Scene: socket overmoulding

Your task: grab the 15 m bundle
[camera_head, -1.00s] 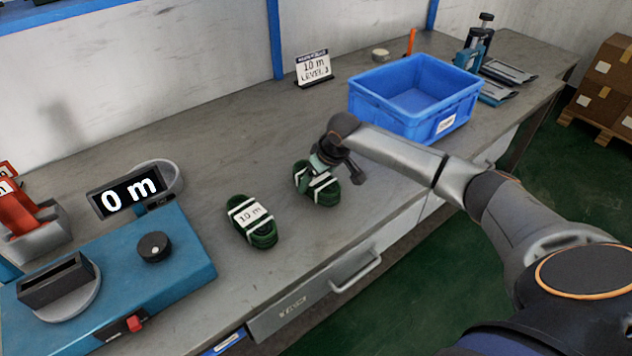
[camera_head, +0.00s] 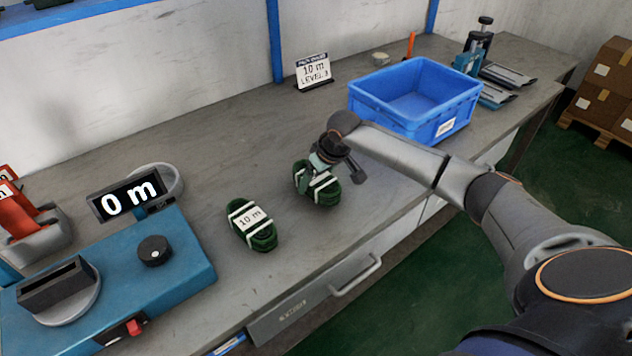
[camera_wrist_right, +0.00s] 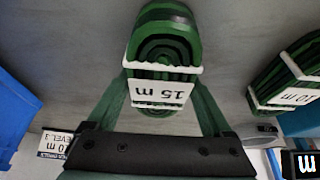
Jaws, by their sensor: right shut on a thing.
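The 15 m bundle (camera_head: 327,190) is a dark green coil with white bands, lying on the grey workbench. Its label reads "15 m" upside down in the right wrist view (camera_wrist_right: 160,92). My right gripper (camera_head: 314,178) is over the bundle from above and shut on it. In the right wrist view its two fingers stand on either side of the bundle's label. A second green bundle (camera_head: 252,226), labelled 10 m, lies to the left, apart from the gripper. My left gripper is not in view.
A blue bin (camera_head: 408,123) stands behind and to the right. A sign (camera_head: 313,71) reading 10 m, level 3 stands at the back. A blue machine (camera_head: 120,268) with a display reading 0 m (camera_head: 130,196) is at the left. The bench between bundles and sign is clear.

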